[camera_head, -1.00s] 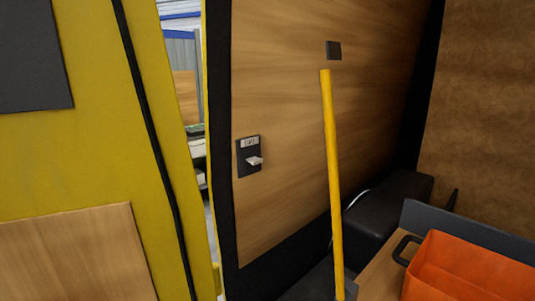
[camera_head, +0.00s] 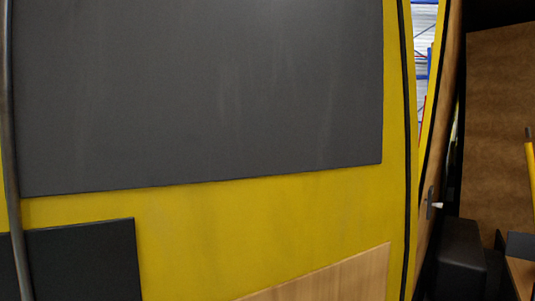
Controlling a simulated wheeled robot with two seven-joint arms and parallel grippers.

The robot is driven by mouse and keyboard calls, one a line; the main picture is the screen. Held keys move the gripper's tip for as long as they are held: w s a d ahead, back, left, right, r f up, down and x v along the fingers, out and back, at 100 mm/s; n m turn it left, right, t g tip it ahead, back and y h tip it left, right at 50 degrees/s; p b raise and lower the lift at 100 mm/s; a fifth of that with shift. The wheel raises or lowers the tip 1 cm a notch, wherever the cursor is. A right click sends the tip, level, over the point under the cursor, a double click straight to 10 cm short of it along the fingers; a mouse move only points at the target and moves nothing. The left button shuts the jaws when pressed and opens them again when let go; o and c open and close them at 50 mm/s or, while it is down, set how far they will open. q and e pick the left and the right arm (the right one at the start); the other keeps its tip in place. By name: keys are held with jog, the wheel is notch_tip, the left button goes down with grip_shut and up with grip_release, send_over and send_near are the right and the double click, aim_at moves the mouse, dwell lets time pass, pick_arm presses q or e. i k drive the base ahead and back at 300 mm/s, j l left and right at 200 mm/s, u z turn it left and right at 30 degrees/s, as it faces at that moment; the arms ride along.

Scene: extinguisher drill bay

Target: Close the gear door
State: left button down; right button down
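A large yellow panel (camera_head: 290,210) fills most of the head view, with a dark grey plate (camera_head: 200,90) and part of a wood sheet (camera_head: 340,277) on it. A black strip (camera_head: 407,120) runs down its right edge. Right of it, a wood-faced panel with a dark latch plate and pale handle (camera_head: 436,204) shows almost edge-on. A narrow gap stands between the two, widest at the top. I cannot tell for sure which panel is the gear door. Neither of my grippers is in view.
Right of the gap are a brown wall (camera_head: 500,120), a black box-like thing (camera_head: 461,255) and part of a yellow pole (camera_head: 530,165). A grey vertical pole (camera_head: 12,150) is at the far left. A bright background (camera_head: 424,45) shows through the gap.

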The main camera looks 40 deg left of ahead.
aim_at(150, 149)
jog(key=k+j+z, duration=0.35)
jog(key=k+j, duration=0.2)
jog(key=j, duration=0.2)
jog(key=k+j+z, duration=0.35)
jog(key=k+j, duration=0.25)
jog(key=k+j+z, duration=0.1)
jog(key=j+z, duration=0.25)
jog(key=j, duration=1.6)
